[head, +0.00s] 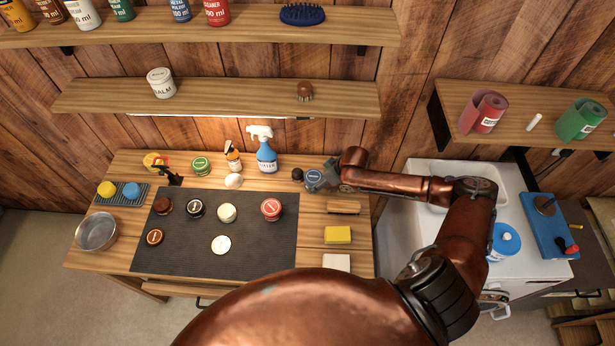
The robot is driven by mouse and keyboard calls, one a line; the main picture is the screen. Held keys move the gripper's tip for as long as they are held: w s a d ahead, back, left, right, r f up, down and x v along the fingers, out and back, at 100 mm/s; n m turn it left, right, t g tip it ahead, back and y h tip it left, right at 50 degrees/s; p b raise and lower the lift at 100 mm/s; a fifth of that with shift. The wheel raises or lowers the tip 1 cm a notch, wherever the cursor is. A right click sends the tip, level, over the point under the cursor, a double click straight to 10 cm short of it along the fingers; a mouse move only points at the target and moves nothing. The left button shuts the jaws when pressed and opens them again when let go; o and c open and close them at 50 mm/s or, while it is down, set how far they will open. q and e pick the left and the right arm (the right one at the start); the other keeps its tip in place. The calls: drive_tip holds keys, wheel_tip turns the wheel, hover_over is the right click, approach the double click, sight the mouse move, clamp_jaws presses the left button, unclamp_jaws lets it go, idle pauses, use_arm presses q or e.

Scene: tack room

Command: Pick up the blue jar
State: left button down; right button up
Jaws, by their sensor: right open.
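A small jar with a blue lid (313,177) stands at the back right of the wooden workbench, beside the dark mat. My right arm reaches in from the right, and my right gripper (324,180) is at this jar, at its right side. The gripper is open; its fingers are small and partly hidden, so I cannot tell whether they touch the jar. My left gripper is not in view.
A small dark jar (297,174) stands just left of the blue jar, and a blue spray bottle (266,152) further left. Several round tins lie on the dark mat (262,255). A wooden shelf (230,98) hangs above. A yellow sponge (338,235) lies in front.

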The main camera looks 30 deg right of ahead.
sight(316, 179)
drive_tip(key=shift+w+d, duration=0.2)
drive_tip(key=shift+d, duration=0.35)
drive_tip(key=shift+w, duration=0.1)
drive_tip(key=x, duration=0.2)
drive_tip(key=shift+w+a+f, duration=0.1)
drive_tip(key=shift+w+f, duration=0.1)
drive_tip(key=shift+w, duration=0.25)
drive_tip(key=p+x, duration=0.1)
drive_tip(key=x, duration=0.3)
drive_tip(key=shift+d, duration=0.2)
drive_tip(key=shift+w+f, duration=0.15)
drive_tip(key=shift+f, duration=0.05)
drive_tip(key=shift+c, duration=1.1)
drive_tip(key=c, duration=0.8)
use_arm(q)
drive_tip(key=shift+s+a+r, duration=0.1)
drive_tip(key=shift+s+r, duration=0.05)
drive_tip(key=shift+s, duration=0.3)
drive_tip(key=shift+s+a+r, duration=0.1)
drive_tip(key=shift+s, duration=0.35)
use_arm(e)
drive_tip(key=shift+r, duration=0.1)
drive_tip(key=c, duration=0.5)
